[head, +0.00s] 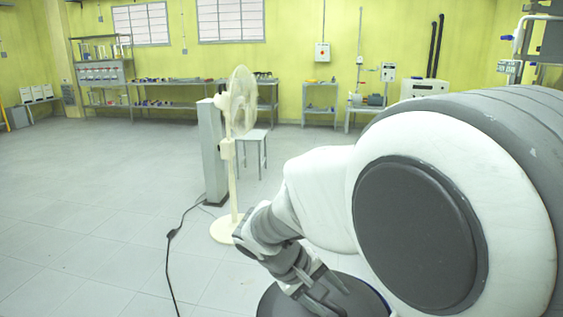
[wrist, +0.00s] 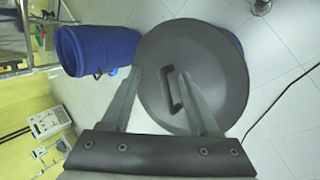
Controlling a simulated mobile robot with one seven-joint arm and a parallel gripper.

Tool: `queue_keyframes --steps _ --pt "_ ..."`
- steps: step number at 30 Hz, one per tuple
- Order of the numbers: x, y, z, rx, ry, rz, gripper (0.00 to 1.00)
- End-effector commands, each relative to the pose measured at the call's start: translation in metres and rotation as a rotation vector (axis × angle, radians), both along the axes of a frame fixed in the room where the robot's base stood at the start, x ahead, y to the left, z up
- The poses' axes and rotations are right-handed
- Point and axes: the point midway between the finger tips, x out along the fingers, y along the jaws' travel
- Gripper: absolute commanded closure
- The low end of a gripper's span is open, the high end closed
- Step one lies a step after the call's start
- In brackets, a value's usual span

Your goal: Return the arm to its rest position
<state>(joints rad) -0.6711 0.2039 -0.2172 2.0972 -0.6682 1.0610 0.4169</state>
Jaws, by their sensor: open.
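My arm fills the right of the head view, with its large white and grey links close to the camera. My gripper (wrist: 161,76) is open and points down over a round dark grey lid (wrist: 220,75) with a bar handle (wrist: 174,95). In the wrist view the handle shows between the two fingers, and nothing is held. I cannot tell how far above the lid the fingertips are. In the head view the gripper (head: 325,303) is partly cut off at the bottom edge, over the same dark lid (head: 365,293).
A blue drum (wrist: 88,50) stands beside the lidded one. A white pedestal fan (head: 234,150) and a grey post (head: 211,155) stand beyond the arm, with a cable (head: 171,240) on the floor. Shelves (head: 185,104) line the far wall.

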Motion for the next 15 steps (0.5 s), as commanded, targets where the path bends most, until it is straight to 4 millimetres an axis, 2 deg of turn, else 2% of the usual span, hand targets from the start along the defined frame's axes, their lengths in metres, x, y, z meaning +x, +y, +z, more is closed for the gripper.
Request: queue_keyframes --steps 1,6,15 --pt "-0.009 -0.01 0.01 0.059 -0.009 -0.035 0.39" --pt "-0.042 -0.03 0.033 0.234 -0.038 -0.116 0.39" --pt "-0.097 -0.049 0.069 0.502 -0.167 -0.211 0.39"
